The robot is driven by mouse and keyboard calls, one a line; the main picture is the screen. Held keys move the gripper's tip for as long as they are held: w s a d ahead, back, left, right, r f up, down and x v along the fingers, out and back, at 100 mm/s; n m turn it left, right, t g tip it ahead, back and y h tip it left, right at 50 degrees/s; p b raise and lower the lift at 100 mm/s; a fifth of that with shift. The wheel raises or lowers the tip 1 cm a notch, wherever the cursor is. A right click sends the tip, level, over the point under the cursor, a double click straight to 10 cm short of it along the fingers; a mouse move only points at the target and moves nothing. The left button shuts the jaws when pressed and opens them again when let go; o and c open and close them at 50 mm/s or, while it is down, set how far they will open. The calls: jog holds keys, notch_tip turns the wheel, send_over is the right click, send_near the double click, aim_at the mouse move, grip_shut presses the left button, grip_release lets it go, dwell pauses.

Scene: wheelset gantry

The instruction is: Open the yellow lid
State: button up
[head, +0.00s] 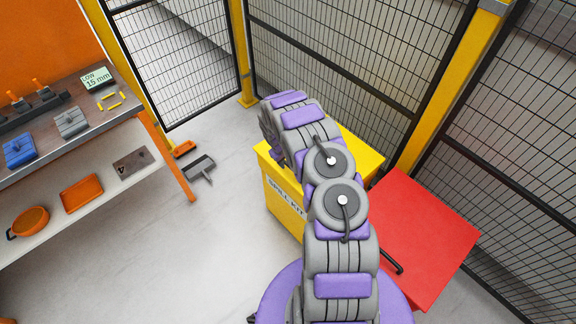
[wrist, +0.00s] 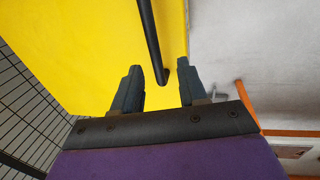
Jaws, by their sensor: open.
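The yellow lid (head: 358,150) tops the yellow spill kit box (head: 283,198) and looks shut. My own arm covers much of the box and lid in the head view. In the wrist view the yellow lid (wrist: 75,45) fills the upper left, with a dark bar handle (wrist: 150,38) running across it. My gripper (wrist: 160,70) is open, and the near end of the handle shows between its two fingertips. I cannot tell whether the fingers touch it. My gripper's fingers are not clear in the head view.
A red box (head: 425,240) with a dark handle stands right of the yellow box. Mesh fence panels (head: 330,60) and yellow posts close off the back and right. A shelf bench (head: 75,125) with tools is at left.

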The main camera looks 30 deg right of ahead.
aim_at(289, 166)
jog(key=x, duration=0.4)
jog(key=shift+d, duration=0.4)
jog(key=shift+d+f, duration=0.3)
jog(key=shift+d, duration=0.1)
jog(key=shift+a+r, duration=0.15)
jog(key=shift+a, duration=0.15)
jog(key=shift+a+r, duration=0.1)
jog(key=shift+a, duration=0.35)
jog(key=shift+c, duration=1.1)
jog(key=c, duration=0.3)
jog(key=shift+s+d, duration=0.1)
jog(key=shift+d, duration=0.35)
grip_shut()
jog(key=shift+a, duration=0.15)
